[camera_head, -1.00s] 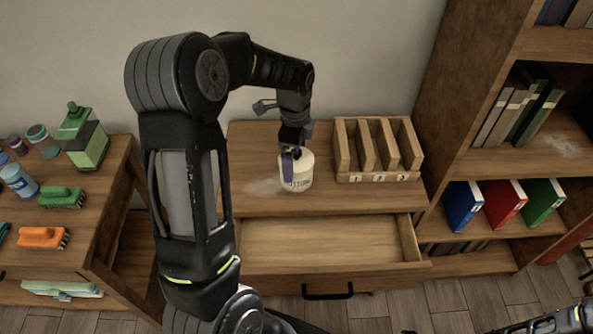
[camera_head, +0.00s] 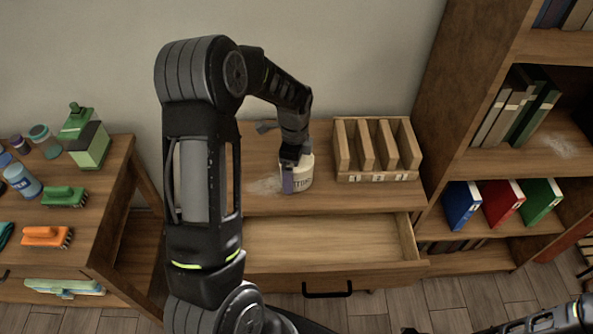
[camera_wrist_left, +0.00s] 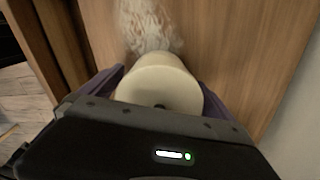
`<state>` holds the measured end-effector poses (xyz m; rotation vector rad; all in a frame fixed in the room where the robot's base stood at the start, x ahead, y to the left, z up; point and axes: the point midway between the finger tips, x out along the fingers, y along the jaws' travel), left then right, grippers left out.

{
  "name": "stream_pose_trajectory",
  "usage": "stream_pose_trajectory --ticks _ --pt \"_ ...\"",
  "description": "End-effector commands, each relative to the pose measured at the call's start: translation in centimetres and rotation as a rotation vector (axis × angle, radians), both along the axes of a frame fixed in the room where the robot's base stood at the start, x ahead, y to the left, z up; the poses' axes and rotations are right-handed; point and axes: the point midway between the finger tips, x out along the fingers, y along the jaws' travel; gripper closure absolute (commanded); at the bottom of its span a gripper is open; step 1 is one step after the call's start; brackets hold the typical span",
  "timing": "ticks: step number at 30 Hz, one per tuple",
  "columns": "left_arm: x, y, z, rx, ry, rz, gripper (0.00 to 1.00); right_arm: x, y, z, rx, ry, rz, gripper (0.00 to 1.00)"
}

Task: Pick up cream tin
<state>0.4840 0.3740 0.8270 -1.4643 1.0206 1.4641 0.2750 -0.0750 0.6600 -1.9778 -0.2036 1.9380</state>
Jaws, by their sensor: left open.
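The cream tin (camera_head: 302,180) is a pale round tin with dark lettering, standing on the dresser top (camera_head: 216,201) in the head view. My left gripper (camera_head: 296,172) is over it from above, with one purple finger along the tin's left side. In the left wrist view the tin's lid (camera_wrist_left: 160,88) lies between the two purple fingers, one on either side. The left gripper is open around the tin. The contact between fingers and tin is hidden. Part of my right arm shows at the bottom right, but its gripper cannot be made out.
A wooden sorter (camera_head: 376,150) with numbered slots stands close to the tin's right. The drawer (camera_head: 320,240) below is pulled open and empty. A pale dusty smear (camera_wrist_left: 148,25) is beside the tin. A side table (camera_head: 92,225) with brushes and bottles is at left; a bookshelf (camera_head: 455,90) at right.

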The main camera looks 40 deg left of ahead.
Motion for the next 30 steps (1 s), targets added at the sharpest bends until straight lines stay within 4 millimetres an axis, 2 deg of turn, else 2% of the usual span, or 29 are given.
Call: stream_pose_trajectory --ticks 12,30 --pt "0.0 0.0 0.04 0.0 0.0 0.0 0.02 -0.01 0.01 -0.01 0.0 0.0 0.0 0.64" --pt "0.0 -0.01 0.05 0.0 0.0 0.0 0.51 0.0 0.01 0.0 0.0 0.0 0.0 0.64"
